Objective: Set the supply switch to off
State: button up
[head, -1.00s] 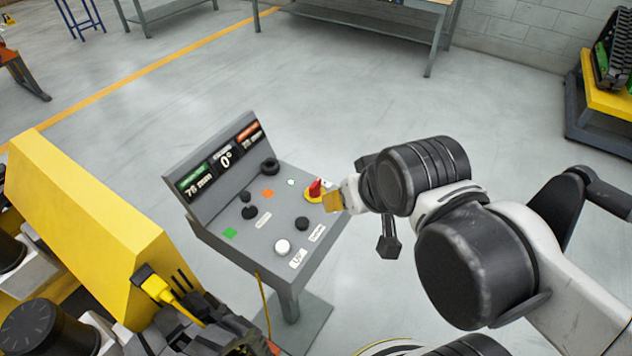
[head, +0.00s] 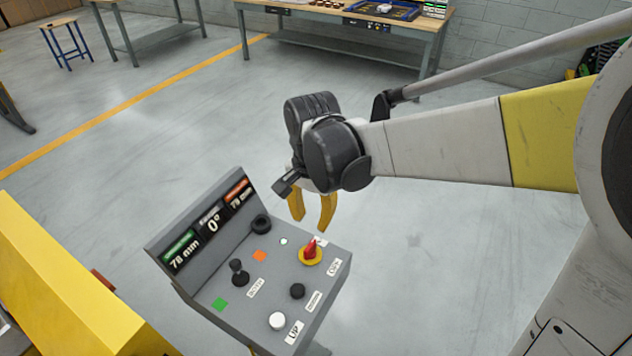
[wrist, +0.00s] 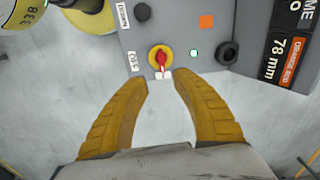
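The supply switch (head: 311,251) is a red handle on a yellow round base, on the right part of the grey console's sloped panel. In the wrist view the switch (wrist: 160,58) lies just beyond the fingertips, with its red handle pointing toward a small white label. My gripper (head: 314,222) hangs above the far right edge of the panel, yellow fingers pointing down. The wrist view shows the gripper (wrist: 160,80) open and empty, the fingers apart and not touching the switch.
The grey console (head: 210,300) also carries a black joystick (head: 239,275), a black knob (head: 261,224), a white button (head: 277,321) and a black button (head: 297,290). A yellow machine body (head: 60,290) stands at left. A workbench (head: 350,40) is far behind, with clear floor between.

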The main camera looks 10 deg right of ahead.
aim_at(310, 245)
jog(key=shift+w+a+f+m, duration=0.15)
jog(key=shift+w+f+m, duration=0.2)
jog(key=shift+f, duration=0.25)
notch_tip(310, 245, down, 10)
jog(key=b, duration=0.3)
jog(key=shift+s+f+b, duration=0.1)
jog(key=shift+f+b, duration=0.1)
jog(key=shift+b, duration=0.2)
grip_shut()
